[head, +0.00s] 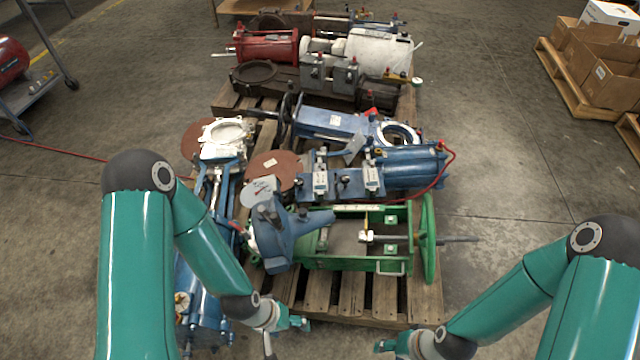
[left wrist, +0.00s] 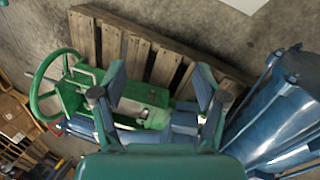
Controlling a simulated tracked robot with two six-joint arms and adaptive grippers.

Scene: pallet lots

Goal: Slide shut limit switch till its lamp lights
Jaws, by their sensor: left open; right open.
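Two grey sliding fittings with white labels, the left one (head: 320,182) and the right one (head: 372,178), stand side by side on the blue valve actuator (head: 412,168) mid-pallet. They look like limit switches, but I cannot tell which is meant or whether any lamp is lit. My left gripper (head: 287,334) is at the pallet's near edge, well short of both fittings; its jaws show spread and empty in the left wrist view (left wrist: 160,85). My right gripper (head: 392,346) is open at the lower right, off the pallet's near edge, apart from everything.
A green valve frame (head: 345,262) with a handwheel (head: 429,238) lies between my grippers and the fittings. Blue valve parts (head: 203,300) lie at left. Red, white and dark actuators fill the far pallet. Cardboard boxes (head: 612,85) stand at far right. The floor at right is clear.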

